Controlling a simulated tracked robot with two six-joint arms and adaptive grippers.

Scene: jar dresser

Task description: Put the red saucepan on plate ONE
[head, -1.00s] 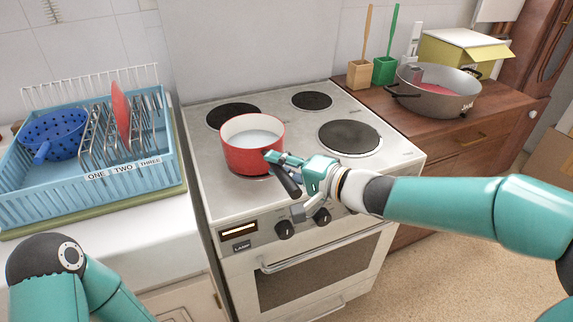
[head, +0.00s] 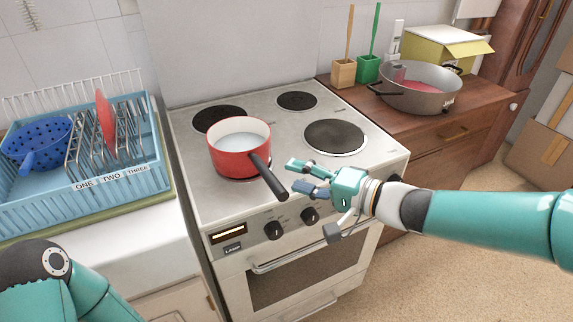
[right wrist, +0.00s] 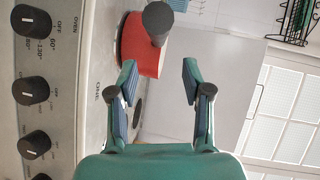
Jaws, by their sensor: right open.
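The red saucepan (head: 238,155), pale inside, stands upright on the front left of the stove, over a hob plate it mostly hides. Its black handle (head: 268,178) points toward the front right. My right gripper (head: 291,175) is open and empty, just right of the handle and apart from it. In the right wrist view the fingers (right wrist: 157,75) are spread, with the saucepan (right wrist: 138,50) and handle end (right wrist: 158,22) beyond them.
Bare hob plates are at front right (head: 335,137), back right (head: 297,101) and back left (head: 219,118). A blue dish rack (head: 110,185), labelled ONE, TWO, THREE, holds a red plate (head: 106,124) and blue colander (head: 38,143). A grey pan (head: 432,98) stands on the wooden counter.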

